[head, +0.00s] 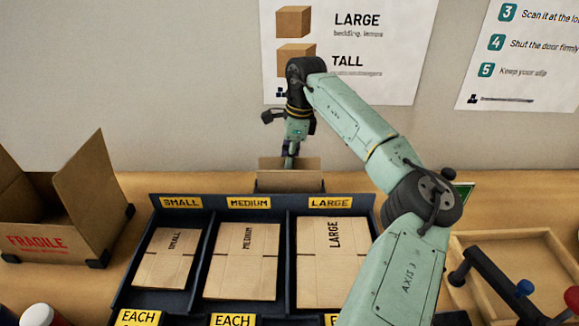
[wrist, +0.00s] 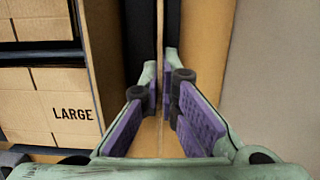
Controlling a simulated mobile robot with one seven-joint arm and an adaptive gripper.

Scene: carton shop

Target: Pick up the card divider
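A brown card divider (head: 290,181) stands upright behind the carton tray, in the middle of the bench. In the wrist view, a thin upright card edge (wrist: 160,28) runs between dark strips, apparently its holder. My gripper (head: 289,163) points down at the card from above. In the wrist view, my gripper (wrist: 161,75) has its two purple-padded fingers on either side of the card edge. The fingers look apart, with a gap showing between the pads. The card's lower part is hidden.
A dark tray (head: 285,240) holds flat small, medium and large cartons in front of the card. An open FRAGILE box (head: 95,205) stands at the left. A wooden tray (head: 530,243) lies at the right. The wall (head: 160,80) is close behind.

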